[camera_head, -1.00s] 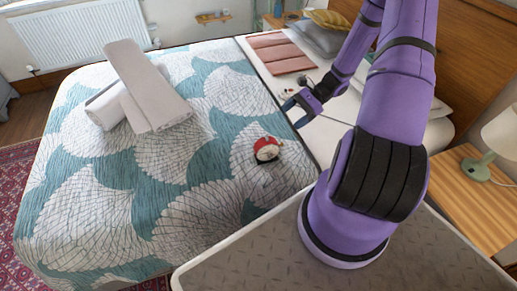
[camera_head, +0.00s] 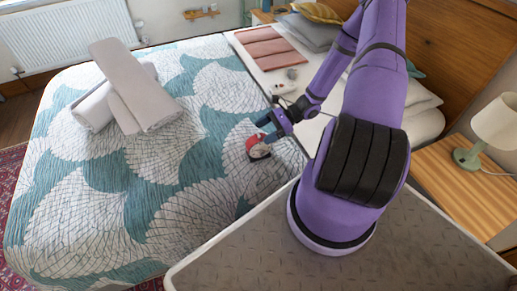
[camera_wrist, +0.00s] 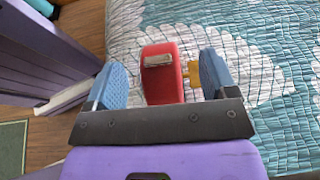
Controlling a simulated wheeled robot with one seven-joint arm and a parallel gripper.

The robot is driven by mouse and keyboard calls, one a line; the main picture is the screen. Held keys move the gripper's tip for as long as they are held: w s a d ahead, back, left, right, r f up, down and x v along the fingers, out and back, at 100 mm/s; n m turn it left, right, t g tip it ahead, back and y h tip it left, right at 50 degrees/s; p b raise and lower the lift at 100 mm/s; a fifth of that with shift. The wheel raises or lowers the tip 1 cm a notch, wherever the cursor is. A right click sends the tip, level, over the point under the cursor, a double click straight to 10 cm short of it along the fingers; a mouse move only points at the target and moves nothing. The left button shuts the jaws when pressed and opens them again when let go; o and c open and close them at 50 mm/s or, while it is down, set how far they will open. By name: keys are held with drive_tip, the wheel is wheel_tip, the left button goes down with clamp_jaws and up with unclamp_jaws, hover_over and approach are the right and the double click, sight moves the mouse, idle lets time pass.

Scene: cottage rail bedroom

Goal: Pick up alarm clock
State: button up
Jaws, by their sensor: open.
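The alarm clock (camera_head: 258,148) is small and red with a pale face. It sits on the patterned bedspread near the bed's right side in the head view. My gripper (camera_head: 267,128) is just above and beside it, its blue fingers open. In the wrist view, the red clock (camera_wrist: 161,85) stands between the two open fingers of my gripper (camera_wrist: 162,72), with a gap on each side. A small yellow part shows between the clock and the right finger; I cannot tell what it belongs to.
Rolled grey towels (camera_head: 128,95) lie on the bedspread (camera_head: 200,200) to the left. A small white item (camera_head: 282,88) lies near folded pink cloth (camera_head: 266,48). Pillows are at the headboard. A lamp (camera_head: 485,130) stands on the wooden nightstand (camera_head: 455,190) at right. The bedspread around the clock is clear.

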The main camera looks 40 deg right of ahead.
sight(259, 146)
drive_tip(key=shift+x, duration=2.4)
drive_tip(key=shift+s, duration=0.1)
clamp_jaws()
